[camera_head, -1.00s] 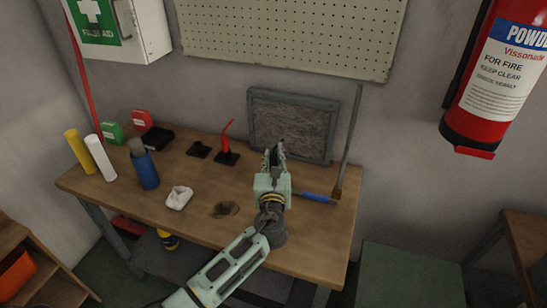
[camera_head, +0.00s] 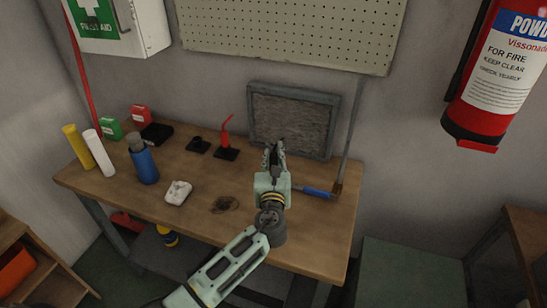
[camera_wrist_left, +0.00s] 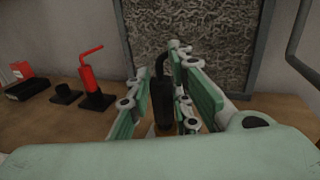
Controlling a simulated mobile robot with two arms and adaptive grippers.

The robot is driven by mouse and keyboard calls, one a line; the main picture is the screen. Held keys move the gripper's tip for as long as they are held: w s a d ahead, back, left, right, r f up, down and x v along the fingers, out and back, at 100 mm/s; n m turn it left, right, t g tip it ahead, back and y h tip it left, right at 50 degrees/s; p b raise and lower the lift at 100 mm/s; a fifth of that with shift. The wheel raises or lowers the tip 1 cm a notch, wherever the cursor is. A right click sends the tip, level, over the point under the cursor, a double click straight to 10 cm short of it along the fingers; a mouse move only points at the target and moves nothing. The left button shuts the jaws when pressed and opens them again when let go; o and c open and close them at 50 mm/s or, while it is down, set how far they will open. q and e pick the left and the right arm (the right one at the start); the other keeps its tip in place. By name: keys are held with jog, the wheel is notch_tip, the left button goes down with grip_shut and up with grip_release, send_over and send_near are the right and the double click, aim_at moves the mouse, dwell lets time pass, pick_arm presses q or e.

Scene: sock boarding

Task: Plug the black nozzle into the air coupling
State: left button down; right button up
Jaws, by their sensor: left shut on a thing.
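My left gripper (camera_head: 274,152) is above the back right of the workbench, in front of the grey-framed panel. In the left wrist view, its fingers are shut on the black nozzle (camera_wrist_left: 161,98), a dark upright tube with a bent tip at the top. The fingers mostly hide the nozzle in the head view. A blue cylinder (camera_head: 317,192), which looks like the air coupling, lies sideways at the foot of a grey pipe (camera_head: 350,130). It is right of my left gripper and apart from it. My right gripper is out of view.
A red nozzle stands on a black base (camera_head: 226,154), beside an empty black base (camera_head: 198,146). A framed panel (camera_head: 332,97) stands behind. A white cloth (camera_head: 178,191), a blue bottle (camera_head: 146,166) and yellow and white tubes (camera_head: 99,152) are on the left.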

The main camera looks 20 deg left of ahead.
pick_arm(q)
jog(key=shift+f+b, duration=0.3)
jog(key=shift+f, duration=0.2)
jog(key=c, duration=1.5)
grip_release()
jog(key=v, duration=1.2)
